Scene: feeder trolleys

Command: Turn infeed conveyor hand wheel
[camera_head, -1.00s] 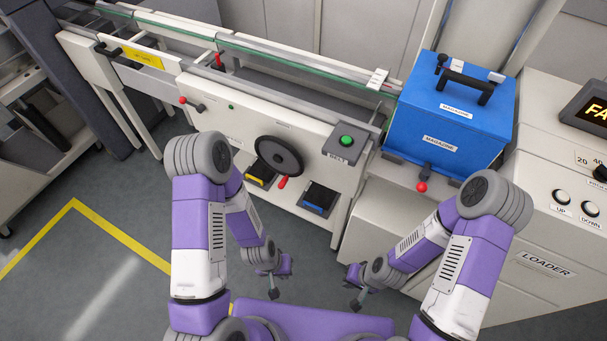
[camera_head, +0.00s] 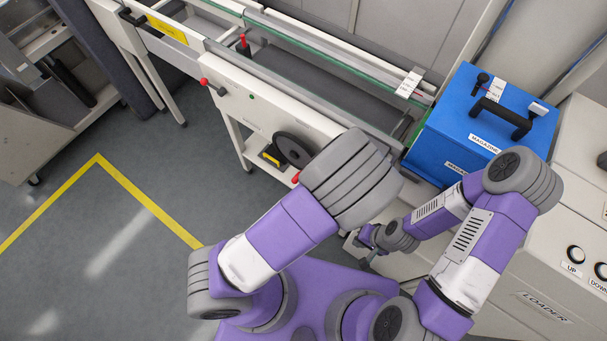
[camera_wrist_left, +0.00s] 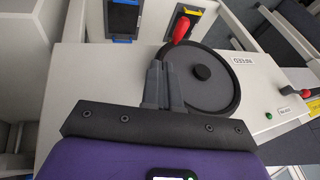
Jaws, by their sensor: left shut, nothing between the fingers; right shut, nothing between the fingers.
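The hand wheel (camera_head: 292,150) is a dark grey disc on the white conveyor front, partly hidden behind my left arm in the head view. Its red handle (camera_head: 296,177) shows at the wheel's lower edge. My right gripper (camera_head: 366,263) is shut and empty, low in front of the cabinet, away from the wheel.
The conveyor (camera_head: 265,100) has a red-knobbed lever (camera_head: 205,82) left of the wheel and a red upright lever (camera_head: 242,41). A blue magazine box (camera_head: 455,120) stands at right, by the loader panel (camera_head: 570,285). Floor with yellow tape (camera_head: 150,205) is clear at left.

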